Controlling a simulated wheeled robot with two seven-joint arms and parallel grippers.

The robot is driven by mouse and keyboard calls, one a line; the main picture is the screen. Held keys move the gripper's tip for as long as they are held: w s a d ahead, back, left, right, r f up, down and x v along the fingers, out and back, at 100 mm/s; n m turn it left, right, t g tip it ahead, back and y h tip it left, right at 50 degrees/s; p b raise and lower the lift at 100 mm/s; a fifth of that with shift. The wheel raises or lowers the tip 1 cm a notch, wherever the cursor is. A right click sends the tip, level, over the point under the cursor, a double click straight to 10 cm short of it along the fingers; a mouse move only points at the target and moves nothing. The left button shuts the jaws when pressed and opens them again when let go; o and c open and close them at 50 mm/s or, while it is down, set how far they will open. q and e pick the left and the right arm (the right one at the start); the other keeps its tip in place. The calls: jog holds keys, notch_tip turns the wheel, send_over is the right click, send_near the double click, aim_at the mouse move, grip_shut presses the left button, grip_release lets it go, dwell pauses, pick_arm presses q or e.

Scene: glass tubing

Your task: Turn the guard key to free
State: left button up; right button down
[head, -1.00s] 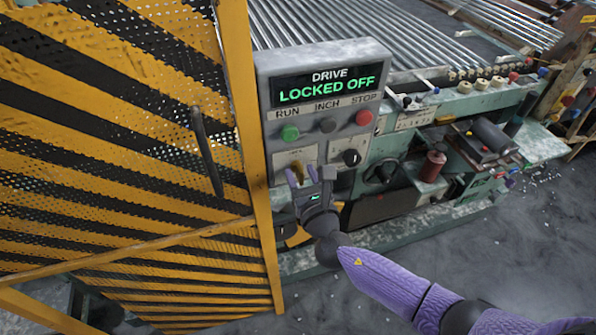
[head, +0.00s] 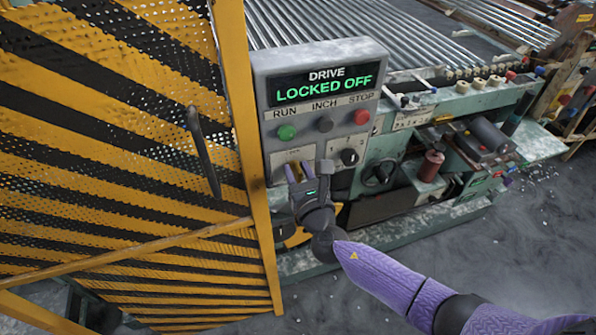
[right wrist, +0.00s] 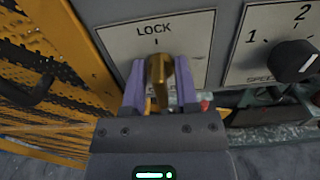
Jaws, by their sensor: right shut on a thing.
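The brass guard key (right wrist: 159,80) stands in its plate (right wrist: 196,42), just below the LOCK mark, in the right wrist view. Its bow looks upright, in line with that mark. My right gripper (right wrist: 160,88) is shut on the key, one purple finger on each side. In the head view my right gripper (head: 297,176) is at the lower left of the drive control box (head: 262,92), where it hides most of the key. The box display (head: 323,85) reads DRIVE LOCKED OFF. Any free mark on the plate is hidden. My left gripper is not in view.
A yellow and black mesh guard (head: 120,130) with a dark handle (head: 203,150) stands close to the left. A black speed knob (head: 349,156) is right of the key.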

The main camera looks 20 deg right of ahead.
jog(key=m+b, duration=0.2)
jog(key=m, duration=0.1)
jog(key=shift+f+m, duration=0.15)
jog(key=shift+m, duration=0.15)
jog(key=m+b, duration=0.1)
jog(key=m, duration=0.1)
jog(key=shift+d+m, duration=0.15)
jog(key=shift+m, duration=0.25)
jog(key=shift+m+b, duration=0.4)
jog(key=shift+m, duration=0.5)
jog(key=m, duration=0.2)
jog(key=shift+d+f+m+b, duration=0.1)
jog(key=shift+m+b, duration=0.3)
jog(key=m, duration=0.4)
jog(key=shift+b, duration=0.4)
jog(key=shift+f+m, duration=0.1)
jog(key=shift+m, duration=1.3)
